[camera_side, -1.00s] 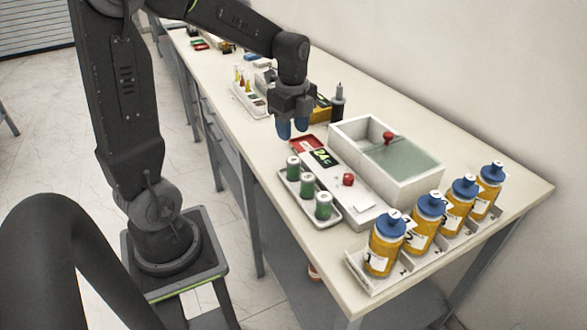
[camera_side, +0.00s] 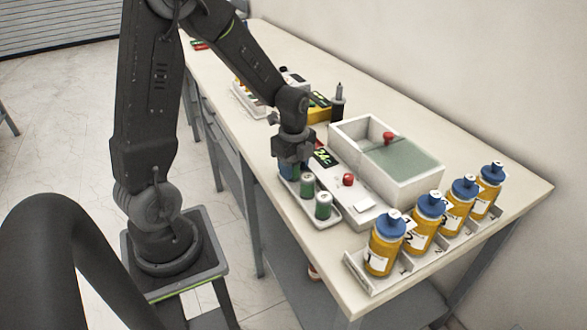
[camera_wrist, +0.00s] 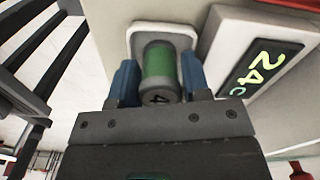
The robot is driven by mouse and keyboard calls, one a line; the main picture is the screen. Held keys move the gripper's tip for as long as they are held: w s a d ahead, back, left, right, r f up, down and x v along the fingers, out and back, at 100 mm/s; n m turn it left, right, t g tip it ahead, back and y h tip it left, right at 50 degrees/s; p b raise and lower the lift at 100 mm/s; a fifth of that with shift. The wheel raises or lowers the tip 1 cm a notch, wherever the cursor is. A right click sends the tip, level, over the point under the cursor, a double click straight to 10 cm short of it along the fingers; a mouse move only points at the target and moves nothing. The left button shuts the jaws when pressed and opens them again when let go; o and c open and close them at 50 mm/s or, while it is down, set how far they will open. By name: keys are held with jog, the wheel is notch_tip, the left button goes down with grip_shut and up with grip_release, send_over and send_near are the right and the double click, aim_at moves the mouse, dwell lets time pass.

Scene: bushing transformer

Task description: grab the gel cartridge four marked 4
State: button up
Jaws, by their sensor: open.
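The gel cartridge marked 4 (camera_wrist: 160,64) is a green cylinder with a grey cap, upright at the end of a white tray (camera_wrist: 185,38). In the wrist view it stands between the two blue fingers of my gripper (camera_wrist: 158,78), which are open on either side of it. I cannot tell whether either finger touches it. In the side view my gripper (camera_side: 291,166) is low over the far end of the tray and hides this cartridge. Two more green cartridges, a middle one (camera_side: 307,186) and a near one (camera_side: 323,206), stand in the tray.
A white device with a green "24" display (camera_side: 323,156) and a red knob (camera_side: 348,180) is close beside the tray. A white bath (camera_side: 412,184) stands behind it. Several orange bottles with blue caps (camera_side: 386,243) stand in a rack at the right.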

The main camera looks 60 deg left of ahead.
jog(key=c, duration=0.6)
jog(key=shift+o, duration=0.2)
